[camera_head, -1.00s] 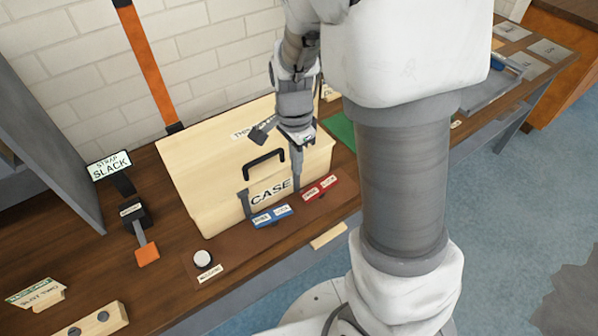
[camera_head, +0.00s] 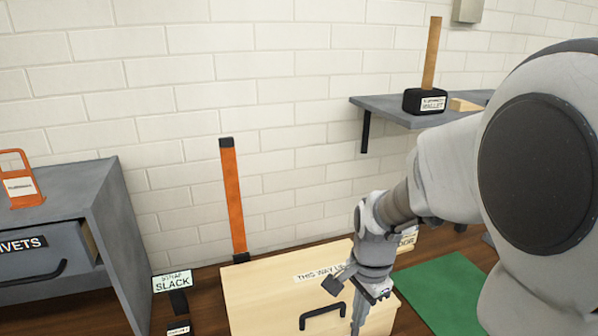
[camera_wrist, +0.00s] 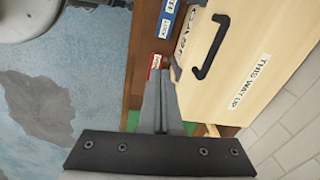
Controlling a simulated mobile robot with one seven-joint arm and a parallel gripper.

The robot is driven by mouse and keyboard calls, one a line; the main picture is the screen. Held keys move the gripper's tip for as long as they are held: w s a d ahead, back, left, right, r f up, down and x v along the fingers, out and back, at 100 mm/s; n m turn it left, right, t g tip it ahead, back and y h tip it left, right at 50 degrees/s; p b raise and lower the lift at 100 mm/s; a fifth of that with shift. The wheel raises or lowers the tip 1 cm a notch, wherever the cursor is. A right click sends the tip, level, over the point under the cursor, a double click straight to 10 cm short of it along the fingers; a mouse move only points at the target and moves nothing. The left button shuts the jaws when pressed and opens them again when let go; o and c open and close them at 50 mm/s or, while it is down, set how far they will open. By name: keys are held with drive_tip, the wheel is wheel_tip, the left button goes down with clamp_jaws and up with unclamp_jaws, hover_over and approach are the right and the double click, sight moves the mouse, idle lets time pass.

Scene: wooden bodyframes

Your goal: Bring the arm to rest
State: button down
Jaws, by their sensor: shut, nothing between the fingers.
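My gripper (camera_head: 357,318) hangs pointing down in front of the wooden case (camera_head: 262,297), just right of the case's black handle (camera_head: 321,314). In the wrist view my gripper (camera_wrist: 161,78) shows two grey fingers together, with nothing between them. The case (camera_wrist: 262,50) also shows there, with its handle (camera_wrist: 211,48) beside the fingers and a gap in the picture between them. My arm is bent and reaches in from the right. The fingertips' exact distance from the case cannot be told.
A grey shelf (camera_head: 380,110) with a mallet (camera_head: 428,92) is on the wall. A grey rivets cabinet (camera_head: 85,190) stands left. A green mat (camera_head: 450,295) lies right. Blue floor (camera_wrist: 85,65) shows in the wrist view.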

drive_tip(key=s+d+r+n+t, duration=0.1)
drive_tip(key=s+r+n+t, duration=0.3)
drive_tip(key=s+r+n, duration=0.8)
drive_tip(key=shift+s+d+r+n+t, duration=0.15)
drive_tip(key=shift+s+r+n+t, duration=0.35)
drive_tip(key=shift+r, duration=0.7)
drive_tip(key=shift+s, duration=0.1)
